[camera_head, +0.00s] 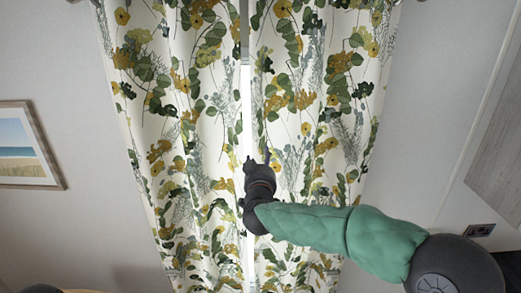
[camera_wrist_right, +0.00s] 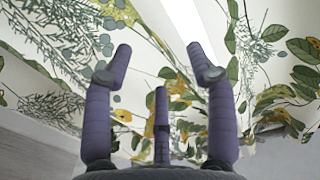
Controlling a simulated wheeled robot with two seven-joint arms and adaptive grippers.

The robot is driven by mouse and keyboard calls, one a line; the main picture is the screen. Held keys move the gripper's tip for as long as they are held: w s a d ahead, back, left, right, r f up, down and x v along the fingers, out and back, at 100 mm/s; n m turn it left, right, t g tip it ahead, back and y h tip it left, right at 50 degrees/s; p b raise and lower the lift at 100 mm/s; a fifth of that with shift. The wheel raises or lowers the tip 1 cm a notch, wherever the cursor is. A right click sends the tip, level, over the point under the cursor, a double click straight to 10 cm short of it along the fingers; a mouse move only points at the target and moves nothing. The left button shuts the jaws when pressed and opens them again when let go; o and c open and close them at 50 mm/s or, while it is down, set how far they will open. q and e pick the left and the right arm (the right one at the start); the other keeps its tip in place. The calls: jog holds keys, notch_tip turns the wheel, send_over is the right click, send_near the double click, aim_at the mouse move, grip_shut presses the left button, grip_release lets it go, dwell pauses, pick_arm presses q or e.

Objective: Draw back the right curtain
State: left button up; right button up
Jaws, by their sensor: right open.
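The right curtain (camera_head: 325,100) is white with green and yellow leaf prints. It hangs closed, with only a narrow bright gap (camera_head: 246,110) between it and the left curtain (camera_head: 185,110). My right gripper (camera_head: 258,163) is at that gap, by the inner edge of the right curtain. In the right wrist view its fingers (camera_wrist_right: 160,65) are spread apart with nothing held between them. The curtain cloth (camera_wrist_right: 270,60) and the bright gap (camera_wrist_right: 188,20) show beyond the fingers. I cannot tell whether a fingertip touches the cloth. My left gripper is not in view.
A framed beach picture (camera_head: 28,147) hangs on the wall at the left. A wall socket (camera_head: 479,230) and a grey wood panel (camera_head: 500,130) are at the right. The wall right of the curtain is bare.

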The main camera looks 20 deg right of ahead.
aim_at(261, 154)
jog(key=shift+p+x, duration=0.6)
jog(key=shift+x, duration=2.1)
jog(key=shift+s, duration=0.1)
grip_shut()
